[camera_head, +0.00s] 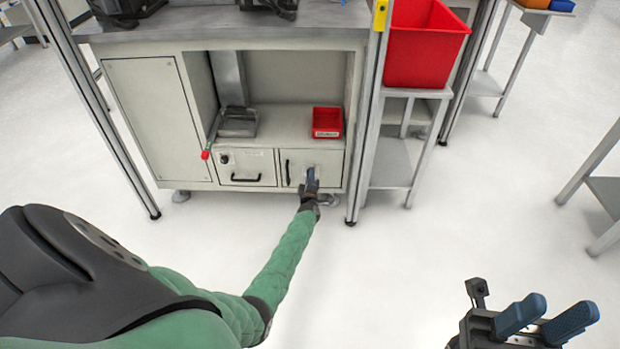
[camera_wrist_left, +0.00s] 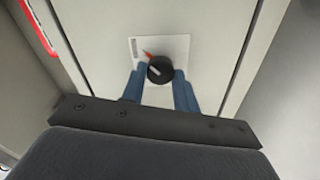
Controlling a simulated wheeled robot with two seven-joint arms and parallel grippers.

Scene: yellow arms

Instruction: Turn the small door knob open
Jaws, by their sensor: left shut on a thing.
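The small door (camera_head: 333,165) is the light grey panel at the lower right of the cabinet, with a black handle on its left side, and it looks closed. Its knob (camera_wrist_left: 160,69) is round and black with a pale pointer line, on a white plate (camera_wrist_left: 177,45) with a red mark. My left gripper (camera_head: 311,176) reaches the door in the head view and hides the knob there. In the left wrist view its blue fingers (camera_wrist_left: 160,88) are on both sides of the knob, shut on it. My right gripper (camera_head: 548,318) is open and empty at the lower right, far from the cabinet.
A drawer (camera_head: 246,167) with a black handle is left of the door. A small red bin (camera_head: 327,122) stands on the shelf above. A large red bin (camera_head: 422,45) stands on the side rack. A metal post (camera_head: 366,120) stands just right of the door. The floor in front is clear.

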